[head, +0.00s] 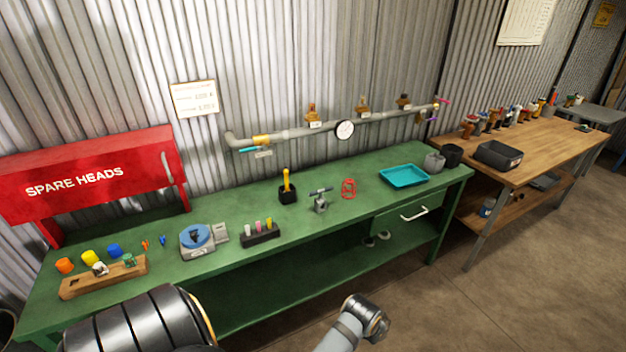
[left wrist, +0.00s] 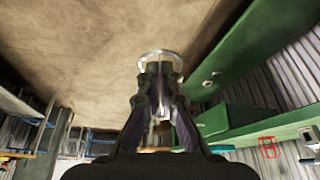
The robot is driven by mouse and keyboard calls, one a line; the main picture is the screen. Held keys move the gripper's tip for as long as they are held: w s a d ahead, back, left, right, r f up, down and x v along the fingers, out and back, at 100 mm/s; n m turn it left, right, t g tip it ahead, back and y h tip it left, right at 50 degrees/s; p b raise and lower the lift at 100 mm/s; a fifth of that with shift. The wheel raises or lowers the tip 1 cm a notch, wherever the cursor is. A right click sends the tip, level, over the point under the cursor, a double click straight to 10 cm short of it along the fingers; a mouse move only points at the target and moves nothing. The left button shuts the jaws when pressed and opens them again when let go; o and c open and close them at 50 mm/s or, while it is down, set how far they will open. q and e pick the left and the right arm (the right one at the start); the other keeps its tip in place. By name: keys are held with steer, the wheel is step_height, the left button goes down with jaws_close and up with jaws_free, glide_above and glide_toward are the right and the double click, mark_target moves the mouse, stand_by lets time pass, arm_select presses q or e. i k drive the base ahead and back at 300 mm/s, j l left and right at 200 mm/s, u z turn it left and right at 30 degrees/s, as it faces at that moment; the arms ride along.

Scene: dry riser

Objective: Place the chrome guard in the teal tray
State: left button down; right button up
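The chrome guard (left wrist: 160,62) shows in the left wrist view as a shiny ring with thin wires. My left gripper (left wrist: 157,95) is shut on it, and the fingers hide part of it. The guard is held out over the floor, apart from the green bench. The teal tray (head: 404,176) lies flat and empty near the right end of the bench in the head view. A sliver of it shows in the left wrist view (left wrist: 222,149). Neither gripper can be made out in the head view, and my right gripper is in no view.
On the green bench (head: 330,225), a red wire guard (head: 349,188) and a small metal fitting (head: 320,201) stand left of the tray. Grey cups (head: 434,161) stand right of it. A gauge pipe (head: 290,134) runs along the wall behind. The bench's front strip is clear.

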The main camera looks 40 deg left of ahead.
mark_target(405, 179)
steer(key=i+u, duration=0.15)
steer(key=i, duration=0.3)
steer(key=i+l+u, duration=0.2)
steer(key=i, duration=0.25)
steer(key=i+l+u, duration=0.15)
steer(key=i, duration=0.3)
steer(key=i+l+u, duration=0.15)
steer(key=i+l, duration=0.15)
steer(key=i, duration=0.15)
